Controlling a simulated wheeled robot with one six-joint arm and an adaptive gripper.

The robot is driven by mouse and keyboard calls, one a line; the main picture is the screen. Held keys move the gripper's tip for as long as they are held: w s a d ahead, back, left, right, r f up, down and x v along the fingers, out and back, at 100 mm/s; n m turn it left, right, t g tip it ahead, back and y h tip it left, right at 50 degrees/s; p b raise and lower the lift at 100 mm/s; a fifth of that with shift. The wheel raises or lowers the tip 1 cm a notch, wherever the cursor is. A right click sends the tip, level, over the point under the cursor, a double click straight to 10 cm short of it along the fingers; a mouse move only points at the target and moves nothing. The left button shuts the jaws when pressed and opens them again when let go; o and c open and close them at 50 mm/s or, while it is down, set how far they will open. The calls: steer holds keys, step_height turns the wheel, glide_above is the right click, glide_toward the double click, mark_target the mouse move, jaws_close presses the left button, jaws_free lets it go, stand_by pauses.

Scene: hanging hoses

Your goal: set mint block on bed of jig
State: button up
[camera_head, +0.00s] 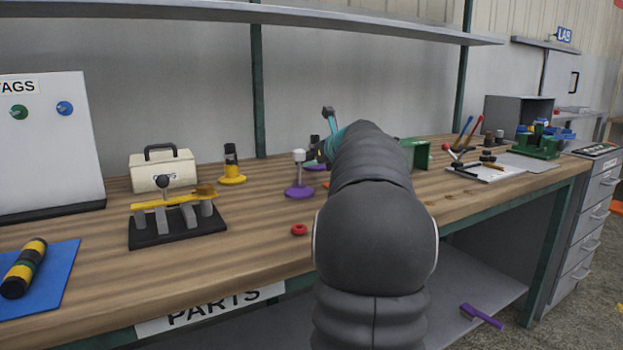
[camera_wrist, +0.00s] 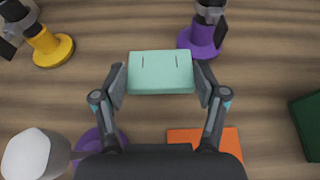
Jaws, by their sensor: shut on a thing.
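In the wrist view the mint block (camera_wrist: 160,72) is a pale green slab with two short dark lines on its top. My gripper (camera_wrist: 160,80) is shut on it, one finger pad against each side. I cannot tell how high it is above the wood. In the head view my dark arm hides the block and most of the gripper. No part is clearly marked as the jig. A green bracket-like piece (camera_head: 419,153) stands right of my arm; a green thing (camera_wrist: 309,126) shows at the wrist view's right edge.
A purple-based post with a pale knob (camera_head: 299,176) and a yellow-based clamp (camera_head: 231,171) stand left of my arm. In the wrist view, another purple-based piece (camera_wrist: 200,40) is close behind the block, and an orange flat piece (camera_wrist: 222,137) lies in front. A shelf (camera_head: 250,13) hangs above.

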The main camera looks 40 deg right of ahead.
mark_target(312, 182)
steer(key=shift+w+a+f, duration=0.1)
steer(key=shift+a+f, duration=0.15)
steer(key=shift+f, duration=0.1)
steer(key=shift+f+b, duration=0.75)
steer(key=shift+f, duration=1.05)
steer(key=shift+f, duration=0.15)
steer(key=o, duration=1)
